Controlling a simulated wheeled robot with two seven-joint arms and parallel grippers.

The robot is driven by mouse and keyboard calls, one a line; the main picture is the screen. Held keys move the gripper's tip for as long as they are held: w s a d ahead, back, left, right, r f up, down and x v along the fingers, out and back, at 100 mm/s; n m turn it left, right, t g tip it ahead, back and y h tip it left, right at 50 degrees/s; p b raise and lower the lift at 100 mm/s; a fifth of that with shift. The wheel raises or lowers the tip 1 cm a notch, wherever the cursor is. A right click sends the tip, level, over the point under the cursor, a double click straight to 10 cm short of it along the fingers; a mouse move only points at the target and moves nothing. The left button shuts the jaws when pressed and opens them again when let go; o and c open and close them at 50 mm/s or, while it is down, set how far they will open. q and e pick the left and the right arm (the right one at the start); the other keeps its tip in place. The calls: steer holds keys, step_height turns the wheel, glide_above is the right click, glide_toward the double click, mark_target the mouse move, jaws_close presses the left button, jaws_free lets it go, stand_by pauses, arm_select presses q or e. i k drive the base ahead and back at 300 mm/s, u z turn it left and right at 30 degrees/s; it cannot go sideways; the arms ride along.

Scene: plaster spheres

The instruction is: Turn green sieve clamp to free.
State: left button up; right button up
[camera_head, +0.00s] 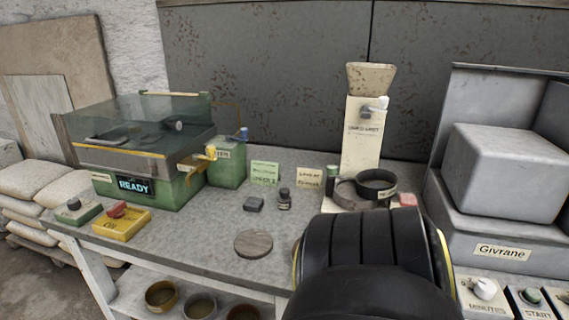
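A black ring-shaped sieve (376,181) with a pale label sits on a round grey base at the foot of a cream stand (362,135). A small dark green upright piece (331,180) stands at the left of that base; it may be the green sieve clamp, but it is too small to tell its setting. A large black ribbed link of my arm (365,255) fills the lower middle and right, in front of the base, and hides part of the table there. Neither of my grippers shows.
A green machine with a smoky lid (140,125) and a READY display (134,186) stands at left. A yellow control box (121,222), a small jar (284,199) and a round disc (253,243) lie on the table (205,235). A grey machine (505,175) stands at right.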

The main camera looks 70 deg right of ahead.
mark_target(332, 169)
steer(key=i, duration=1.35)
steer(key=z, duration=1.95)
